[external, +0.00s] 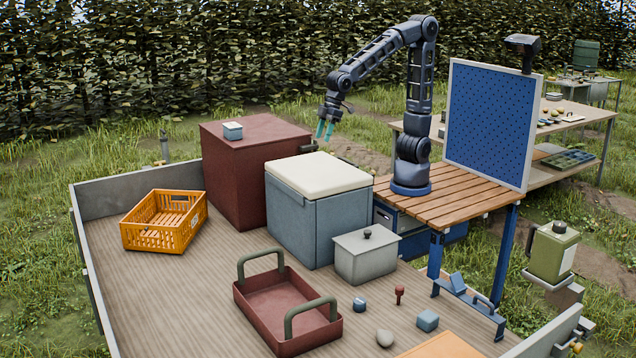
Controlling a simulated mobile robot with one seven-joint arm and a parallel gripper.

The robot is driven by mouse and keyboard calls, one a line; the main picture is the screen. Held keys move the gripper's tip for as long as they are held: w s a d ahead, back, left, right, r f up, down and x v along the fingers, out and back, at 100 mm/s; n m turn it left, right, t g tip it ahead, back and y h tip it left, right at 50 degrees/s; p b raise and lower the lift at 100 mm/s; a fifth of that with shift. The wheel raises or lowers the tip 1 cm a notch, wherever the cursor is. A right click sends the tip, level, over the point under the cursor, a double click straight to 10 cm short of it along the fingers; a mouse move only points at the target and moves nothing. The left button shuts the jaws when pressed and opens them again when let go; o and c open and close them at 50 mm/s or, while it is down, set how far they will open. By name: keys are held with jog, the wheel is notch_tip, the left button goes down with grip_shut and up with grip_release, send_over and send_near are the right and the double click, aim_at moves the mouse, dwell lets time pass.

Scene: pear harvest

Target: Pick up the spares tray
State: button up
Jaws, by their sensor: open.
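A dark red tray (290,306) with two upright green loop handles lies on the wooden trailer floor at the front; it appears empty. A green tray with compartments (570,158) lies on the lower shelf of the bench at the right. No label shows which one is the spares tray. My gripper (325,130) hangs in the air with its teal fingers pointing down, open and empty. In the picture it is above the cream-topped blue-grey box (318,215), well above and behind the red tray, touching neither tray.
An orange crate (165,222) stands at the left, beside a dark red chest (243,180). A grey lidded box (366,256) stands behind several small loose items. A blue pegboard (488,120) rises beside my arm. The floor left of the red tray is clear.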

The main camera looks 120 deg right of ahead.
jog(key=w+a+f+h, duration=0.1)
jog(key=w+a+f, duration=0.1)
jog(key=w+f, duration=0.55)
jog(key=w+a+f, duration=0.2)
jog(key=w+f, duration=0.3)
jog(key=w, duration=0.5)
jog(key=n+h, duration=0.1)
send_near(261, 254)
jog(key=x, duration=0.7)
jog(key=d+x, duration=0.1)
jog(key=x, duration=0.2)
jog(key=shift+s+d+f, duration=0.1)
jog(key=shift+s+f, duration=0.15)
jog(key=shift+f, duration=0.1)
grip_shut()
